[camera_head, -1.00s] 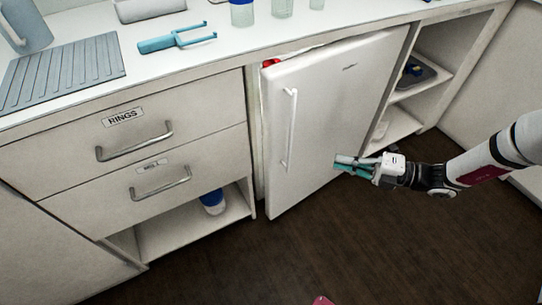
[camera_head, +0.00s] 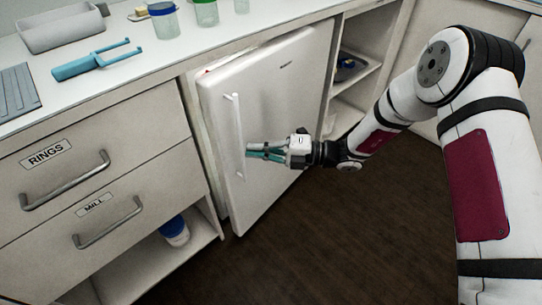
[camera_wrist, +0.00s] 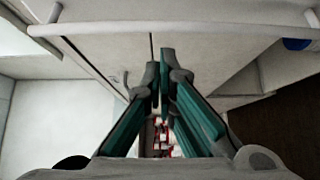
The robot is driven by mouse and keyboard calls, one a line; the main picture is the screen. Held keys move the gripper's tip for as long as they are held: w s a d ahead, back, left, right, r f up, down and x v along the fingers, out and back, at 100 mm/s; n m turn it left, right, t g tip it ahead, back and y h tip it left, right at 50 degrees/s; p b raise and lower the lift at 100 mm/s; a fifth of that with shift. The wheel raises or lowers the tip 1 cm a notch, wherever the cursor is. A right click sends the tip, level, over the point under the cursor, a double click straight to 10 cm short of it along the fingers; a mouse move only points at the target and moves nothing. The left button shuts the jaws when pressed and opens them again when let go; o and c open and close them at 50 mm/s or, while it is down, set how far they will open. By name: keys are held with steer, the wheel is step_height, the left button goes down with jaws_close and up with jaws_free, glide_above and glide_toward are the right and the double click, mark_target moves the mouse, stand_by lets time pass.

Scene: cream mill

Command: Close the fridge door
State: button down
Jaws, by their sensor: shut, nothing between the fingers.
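The white fridge door (camera_head: 275,110) stands slightly ajar. A narrow gap shows along its top and left edge. Its long upright white handle (camera_head: 233,135) is near the left edge. My gripper (camera_head: 248,151) is in front of the door, pointing left, with its teal fingertips close to the handle in the head view. I cannot tell whether they touch it. The fingers are together and empty. In the wrist view my gripper (camera_wrist: 160,75) also shows, with a long pale bar (camera_wrist: 170,29), seemingly the handle, across the top.
Drawers labelled RINGS (camera_head: 65,185) and MILL (camera_head: 107,215) stand left of the fridge, with protruding handles. An open shelf below holds a blue-lidded container (camera_head: 174,232). The counter (camera_head: 130,75) above carries a blue fork-like tool (camera_head: 95,62). Dark floor (camera_head: 330,230) in front is clear.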

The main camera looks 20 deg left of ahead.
steer(key=shift+w+a, duration=0.4)
steer(key=shift+a, duration=0.3)
steer(key=shift+a, duration=0.1)
